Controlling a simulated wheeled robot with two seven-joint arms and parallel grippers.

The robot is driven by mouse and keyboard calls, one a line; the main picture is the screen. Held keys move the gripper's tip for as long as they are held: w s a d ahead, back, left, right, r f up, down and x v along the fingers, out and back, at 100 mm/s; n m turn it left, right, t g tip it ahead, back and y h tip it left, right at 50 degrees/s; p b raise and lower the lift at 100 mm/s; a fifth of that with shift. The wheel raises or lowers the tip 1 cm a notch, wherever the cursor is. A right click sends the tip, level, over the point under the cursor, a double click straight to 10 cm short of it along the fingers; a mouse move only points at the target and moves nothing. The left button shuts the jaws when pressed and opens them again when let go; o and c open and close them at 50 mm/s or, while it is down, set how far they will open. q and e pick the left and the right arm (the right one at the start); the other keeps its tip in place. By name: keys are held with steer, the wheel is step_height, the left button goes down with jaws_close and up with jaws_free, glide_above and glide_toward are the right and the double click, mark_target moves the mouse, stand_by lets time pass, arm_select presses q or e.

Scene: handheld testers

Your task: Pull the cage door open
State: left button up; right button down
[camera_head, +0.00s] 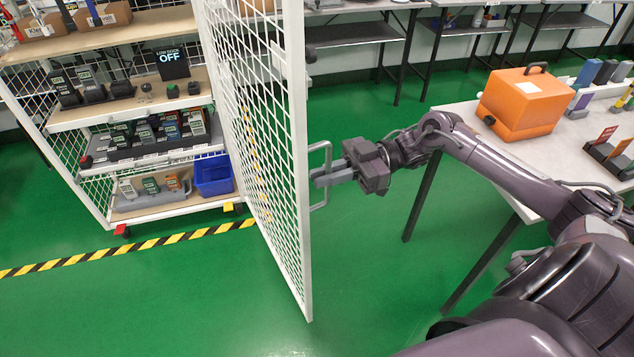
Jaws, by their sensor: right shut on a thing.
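The cage door (262,120) is a white wire-mesh panel in a white frame. It stands swung out from the cage (95,130), whose shelves show open to the left of it. A pale U-shaped handle (325,150) sticks out from the door's near edge. My right gripper (330,175) reaches in from the right and is shut on the handle, with its fingers around the upright bar. My left gripper is not in view.
Handheld testers (150,132) and a blue bin (213,175) stand on the cage shelves. Yellow-black tape (130,248) crosses the green floor. A table (465,118) with an orange case (525,100) stands right, under my right arm. Open floor lies in front of the door.

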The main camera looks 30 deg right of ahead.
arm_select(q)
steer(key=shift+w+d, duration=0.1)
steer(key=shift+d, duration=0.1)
arm_select(e)
steer(key=shift+d+f, duration=0.1)
steer(key=shift+d, duration=0.2)
steer(key=c, duration=1.6)
jaws_free()
steer(key=shift+c, duration=0.2)
